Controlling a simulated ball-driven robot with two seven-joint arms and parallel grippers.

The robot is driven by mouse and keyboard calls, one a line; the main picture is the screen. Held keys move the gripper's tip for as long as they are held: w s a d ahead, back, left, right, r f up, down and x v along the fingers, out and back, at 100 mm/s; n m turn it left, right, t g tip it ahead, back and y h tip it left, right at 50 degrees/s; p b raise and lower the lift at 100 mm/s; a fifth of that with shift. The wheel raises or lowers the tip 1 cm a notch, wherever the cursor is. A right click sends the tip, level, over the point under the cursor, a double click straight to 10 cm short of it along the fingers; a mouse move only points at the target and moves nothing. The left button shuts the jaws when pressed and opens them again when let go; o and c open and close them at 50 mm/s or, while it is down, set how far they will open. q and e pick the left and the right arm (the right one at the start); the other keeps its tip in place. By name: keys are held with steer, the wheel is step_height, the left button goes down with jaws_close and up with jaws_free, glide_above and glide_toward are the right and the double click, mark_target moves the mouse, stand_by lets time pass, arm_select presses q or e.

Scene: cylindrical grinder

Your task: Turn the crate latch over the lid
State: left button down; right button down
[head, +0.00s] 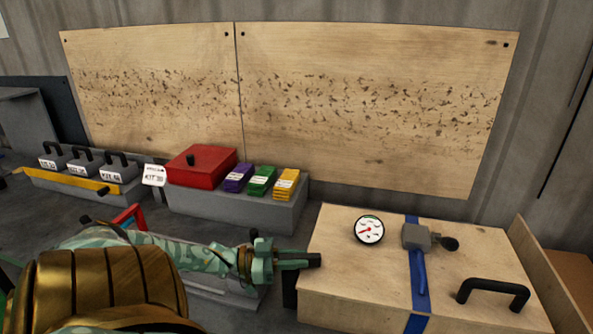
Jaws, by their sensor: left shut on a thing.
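The wooden crate (340,282) stands at the lower right with its lid in place. A black piece (290,290), which looks like the crate latch, shows at the crate's left side, partly hidden by my gripper. My left gripper (303,261) reaches in from the left at the lid's left edge. Its fingers are shut on what appears to be this latch; the grip itself is hard to see. My right gripper is not in view.
On the lid are a round gauge (369,229), a blue strap (417,322) with a grey buckle (416,236), and a black handle (493,291). A red box (201,167) and coloured packs (262,180) sit on a grey block behind.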

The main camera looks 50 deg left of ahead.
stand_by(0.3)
arm_select(q)
steer(key=c, duration=1.3)
jaws_free()
steer(key=v, duration=1.6)
steer(key=shift+s+a+f+p, duration=0.1)
steer(key=shift+a+p, duration=0.05)
steer(key=shift+p, duration=0.2)
